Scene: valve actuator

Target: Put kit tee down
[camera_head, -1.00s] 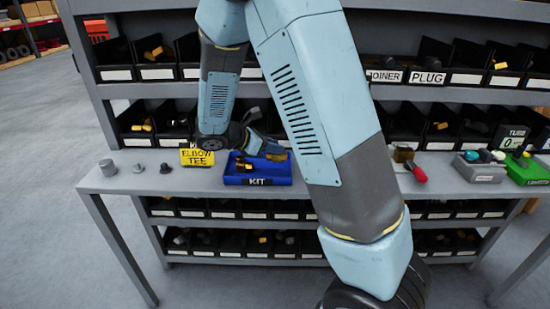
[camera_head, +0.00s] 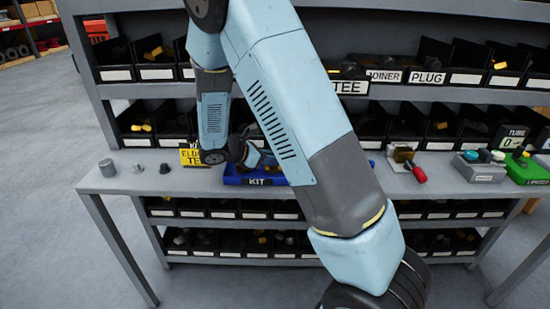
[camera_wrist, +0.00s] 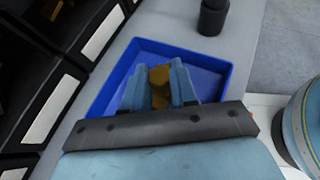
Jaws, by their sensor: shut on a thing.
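The kit tee (camera_wrist: 160,84) is a brass-brown fitting. In the wrist view it sits between the two blue fingers of my gripper (camera_wrist: 159,88), which is shut on it. The blue kit tray (camera_wrist: 215,72) is below and around the gripper in that view. I cannot tell whether the tee touches the tray floor. In the head view the tray (camera_head: 232,180), labelled KIT, stands on the bench, partly covered by my arm; the tee and the fingertips are hidden there.
A yellow sign (camera_head: 190,158) stands left of the tray, partly behind my arm. Several small grey and dark fittings (camera_head: 137,168) stand at the bench's left. A red-handled device (camera_head: 407,163) stands to the right. Shelves of black bins (camera_head: 150,125) rise behind the bench.

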